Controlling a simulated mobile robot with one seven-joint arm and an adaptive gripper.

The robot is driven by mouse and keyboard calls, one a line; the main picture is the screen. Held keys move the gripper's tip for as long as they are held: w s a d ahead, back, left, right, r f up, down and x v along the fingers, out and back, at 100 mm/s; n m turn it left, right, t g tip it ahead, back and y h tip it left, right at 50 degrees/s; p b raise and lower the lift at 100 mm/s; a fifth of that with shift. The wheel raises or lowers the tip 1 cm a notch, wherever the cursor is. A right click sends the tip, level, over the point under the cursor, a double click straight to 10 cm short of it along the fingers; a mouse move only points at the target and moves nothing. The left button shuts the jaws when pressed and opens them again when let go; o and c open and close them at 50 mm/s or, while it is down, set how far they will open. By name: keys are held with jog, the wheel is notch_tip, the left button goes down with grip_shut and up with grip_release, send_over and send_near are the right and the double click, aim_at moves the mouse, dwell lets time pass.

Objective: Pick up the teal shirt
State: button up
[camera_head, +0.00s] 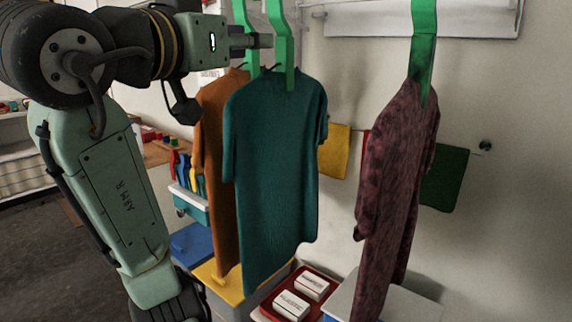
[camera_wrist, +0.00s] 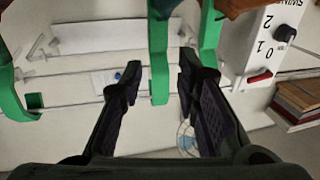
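The teal shirt (camera_head: 272,170) hangs from a green hanger (camera_head: 281,40) in the middle of the head view. An orange shirt (camera_head: 214,150) hangs just behind it to the left. A dark maroon patterned shirt (camera_head: 395,185) hangs to the right on its own green hanger (camera_head: 423,40). My gripper (camera_head: 258,41) is at the height of the teal shirt's hanger, above its collar. In the wrist view my gripper (camera_wrist: 157,75) is open, its fingers on either side of the middle green hanger strap (camera_wrist: 159,50). Gaps show on both sides of the strap.
The orange shirt's strap (camera_wrist: 210,35) is close to one finger in the wrist view. A white switch box (camera_wrist: 262,40) is beyond it. Below the shirts are a red tray (camera_head: 270,308) with white boxes and a yellow-lidded bin (camera_head: 230,284). Towels hang on the wall.

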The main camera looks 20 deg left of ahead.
aim_at(285, 60)
jog(key=w+p, duration=0.1)
jog(key=w, duration=0.1)
jog(key=w+d+p, duration=0.1)
jog(key=w, duration=0.2)
jog(key=shift+w+d+f, duration=0.1)
jog(key=shift+w+d, duration=0.05)
jog(key=shift+w, duration=0.2)
jog(key=w+p, duration=0.1)
jog(key=w, duration=0.2)
jog(key=w+p, duration=0.1)
jog(key=w, duration=0.1)
jog(key=shift+d+f+p, duration=0.2)
jog(key=shift+d+p, duration=0.1)
grip_shut()
